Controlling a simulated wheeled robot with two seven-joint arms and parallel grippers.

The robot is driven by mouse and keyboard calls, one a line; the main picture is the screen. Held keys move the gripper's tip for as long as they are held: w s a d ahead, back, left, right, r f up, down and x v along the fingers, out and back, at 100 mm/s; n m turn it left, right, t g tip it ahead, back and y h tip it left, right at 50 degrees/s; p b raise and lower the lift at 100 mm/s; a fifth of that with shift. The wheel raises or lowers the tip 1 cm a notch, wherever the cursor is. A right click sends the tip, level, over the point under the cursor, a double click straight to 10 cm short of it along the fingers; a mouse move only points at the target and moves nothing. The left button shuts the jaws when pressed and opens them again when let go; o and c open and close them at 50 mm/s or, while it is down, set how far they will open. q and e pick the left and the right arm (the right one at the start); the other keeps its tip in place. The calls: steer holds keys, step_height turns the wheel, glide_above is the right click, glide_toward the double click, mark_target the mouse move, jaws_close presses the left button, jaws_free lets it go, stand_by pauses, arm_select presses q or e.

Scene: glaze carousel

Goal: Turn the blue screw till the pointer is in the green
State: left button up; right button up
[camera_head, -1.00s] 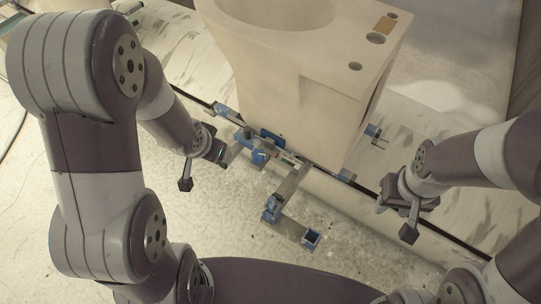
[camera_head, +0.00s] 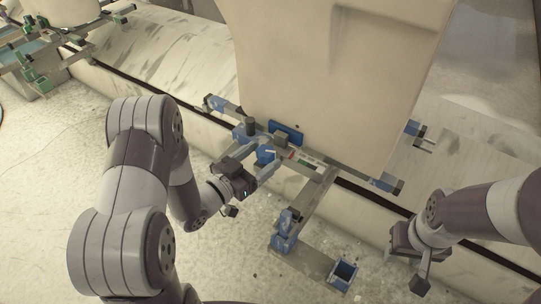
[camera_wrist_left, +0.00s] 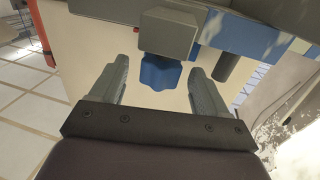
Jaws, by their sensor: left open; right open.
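The blue screw (camera_wrist_left: 160,73) is a lobed knob under a grey block (camera_wrist_left: 168,33) in the left wrist view. In the head view the screw (camera_head: 265,155) is at the fixture by the large pale body's lower edge. My left gripper (camera_head: 260,163) is open, with its fingers on either side of the screw; the wrist view shows a gap on both sides of it (camera_wrist_left: 159,70). A small scale strip (camera_head: 305,160) with red, white and green parts lies right of the screw; the pointer is too small to read. My right gripper (camera_head: 401,245) is open at the right, away from the fixture.
The large pale body (camera_head: 335,75) stands behind the fixture. A bracket (camera_head: 310,262) with blue clamps and a square blue-rimmed socket (camera_head: 344,273) extends toward me. A green-clamped fixture (camera_head: 40,80) stands at far left. Floor left of the bracket is free.

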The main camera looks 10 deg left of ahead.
mark_target(272, 154)
arm_select(q)
steer(key=shift+b+x, duration=0.45)
steer(key=shift+x, duration=1.55)
steer(key=c, duration=1)
steer(key=shift+o, duration=0.2)
steer(key=shift+m+g+h, duration=0.3)
steer(key=shift+m+h, duration=0.1)
steer(key=shift+h, duration=0.1)
steer(key=m+g+h+p, duration=0.1)
steer(key=m+g+h, duration=0.1)
steer(key=m+g+h+p, duration=0.1)
steer(key=g+h, duration=0.1)
steer(key=shift+s+d+r+m, duration=0.1)
steer(key=shift+s+d+m, duration=0.1)
steer(key=shift+m, duration=0.2)
steer(key=shift+s+d+m+g+h+p, duration=0.15)
steer(key=shift+m+g+h+p, duration=0.3)
steer(key=shift+m+g+h, duration=0.8)
steer(key=shift+s+m+g+h+p, duration=0.15)
steer(key=shift+m+g+h+p, duration=0.5)
steer(key=shift+g, duration=1.1)
steer(key=shift+m, duration=0.3)
